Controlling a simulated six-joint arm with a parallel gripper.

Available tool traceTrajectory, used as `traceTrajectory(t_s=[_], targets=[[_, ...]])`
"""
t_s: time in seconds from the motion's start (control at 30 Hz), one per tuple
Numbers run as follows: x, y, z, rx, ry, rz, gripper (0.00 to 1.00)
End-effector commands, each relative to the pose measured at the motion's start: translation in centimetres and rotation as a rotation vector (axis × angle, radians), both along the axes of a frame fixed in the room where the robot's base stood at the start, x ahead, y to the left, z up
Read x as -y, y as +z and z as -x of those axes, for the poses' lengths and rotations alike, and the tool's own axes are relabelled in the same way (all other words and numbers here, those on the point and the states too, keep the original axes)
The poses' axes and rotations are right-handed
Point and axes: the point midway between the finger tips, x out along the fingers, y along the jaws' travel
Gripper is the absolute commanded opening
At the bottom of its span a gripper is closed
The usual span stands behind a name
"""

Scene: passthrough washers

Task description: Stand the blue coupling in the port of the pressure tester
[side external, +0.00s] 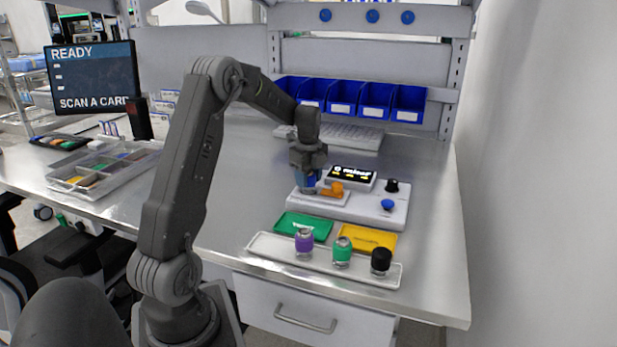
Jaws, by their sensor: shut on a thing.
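The blue coupling (309,182) is held upright below my gripper (308,170), which is shut on it. The coupling is over the left part of the pressure tester (360,208), a white block with a lit display (352,173). The port is hidden by the coupling and gripper, so I cannot tell whether the coupling's lower end is in it or just above it. An orange part (333,189) sits right beside the coupling on the tester. A black knob (391,186) and a blue button (387,204) are on the tester's right side.
In front, a white tray (265,246) holds purple (304,241), green (342,251) and black (380,262) couplings. A keyboard (340,137) and blue bins (375,101) are behind.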

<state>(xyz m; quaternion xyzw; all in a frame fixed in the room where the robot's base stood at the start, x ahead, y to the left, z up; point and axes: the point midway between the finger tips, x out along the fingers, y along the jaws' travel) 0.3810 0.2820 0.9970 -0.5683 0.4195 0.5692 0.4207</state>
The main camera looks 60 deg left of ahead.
Motion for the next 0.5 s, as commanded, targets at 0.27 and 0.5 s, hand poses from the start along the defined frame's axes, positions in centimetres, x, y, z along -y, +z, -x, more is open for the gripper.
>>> traceTrajectory(t_s=[0.27, 0.5], targets=[[0.00, 0.02, 0.00, 0.001, 0.000, 0.000, 0.17], [0.00, 0.01, 0.00, 0.001, 0.000, 0.000, 0.65]])
